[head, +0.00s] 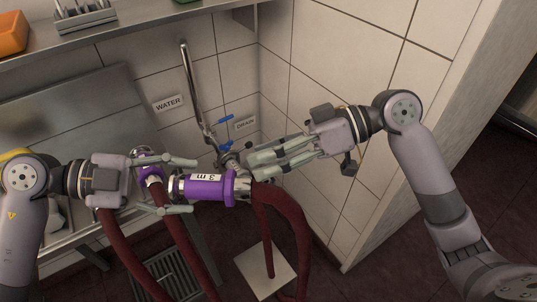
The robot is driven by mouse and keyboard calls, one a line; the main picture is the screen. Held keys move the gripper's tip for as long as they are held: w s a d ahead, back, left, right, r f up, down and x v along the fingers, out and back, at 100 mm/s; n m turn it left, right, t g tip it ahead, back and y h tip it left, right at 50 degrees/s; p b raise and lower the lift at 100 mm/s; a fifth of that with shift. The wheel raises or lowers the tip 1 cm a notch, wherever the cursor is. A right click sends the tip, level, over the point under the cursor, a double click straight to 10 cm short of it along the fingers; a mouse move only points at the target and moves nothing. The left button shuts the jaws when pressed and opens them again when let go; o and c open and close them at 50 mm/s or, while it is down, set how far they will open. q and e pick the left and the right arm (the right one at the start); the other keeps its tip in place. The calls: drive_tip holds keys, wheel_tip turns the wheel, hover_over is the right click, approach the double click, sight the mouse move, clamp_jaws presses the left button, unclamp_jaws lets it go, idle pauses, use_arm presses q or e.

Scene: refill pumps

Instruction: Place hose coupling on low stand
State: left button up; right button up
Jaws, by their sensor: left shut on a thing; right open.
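A purple hose coupling (207,187) with metal ends and a "3 m" label lies roughly level in the middle of the head view. My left gripper (186,187) reaches in from the left, its fingers on either side of the coupling's left end, shut on it. My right gripper (252,164) is open, its fingertips close to the coupling's right end; I cannot tell whether they touch. A dark red hose (290,208) hangs near the coupling's right end. A pale square plate (254,286), possibly the low stand, is below, partly covered by hose.
A metal pipe (190,85) with blue-handled valves (226,119) stands at the tiled wall, by WATER (168,103) and DRAIN (244,123) signs. Another purple fitting (152,173) and red hoses (130,255) are at left. A floor grate (165,272) is below; a wall edge stands right.

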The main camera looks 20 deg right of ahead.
sight(204, 182)
drive_tip(key=shift+n+g, duration=0.3)
drive_tip(key=x, duration=0.4)
drive_tip(key=s+x, duration=0.1)
drive_tip(key=x, duration=0.3)
drive_tip(key=r+x, duration=0.1)
drive_tip(key=x, duration=0.3)
drive_tip(key=shift+s+a, duration=0.15)
drive_tip(key=shift+s, duration=0.05)
drive_tip(key=shift+c, duration=0.3)
use_arm(q)
drive_tip(key=shift+r, duration=0.15)
use_arm(e)
drive_tip(key=shift+w+f, duration=0.15)
drive_tip(key=shift+f, duration=0.05)
clamp_jaws()
use_arm(q)
drive_tip(key=o, duration=1.3)
use_arm(e)
drive_tip(key=shift+r, duration=0.1)
use_arm(q)
drive_tip(key=o, duration=0.5)
use_arm(e)
drive_tip(key=shift+r, duration=0.1)
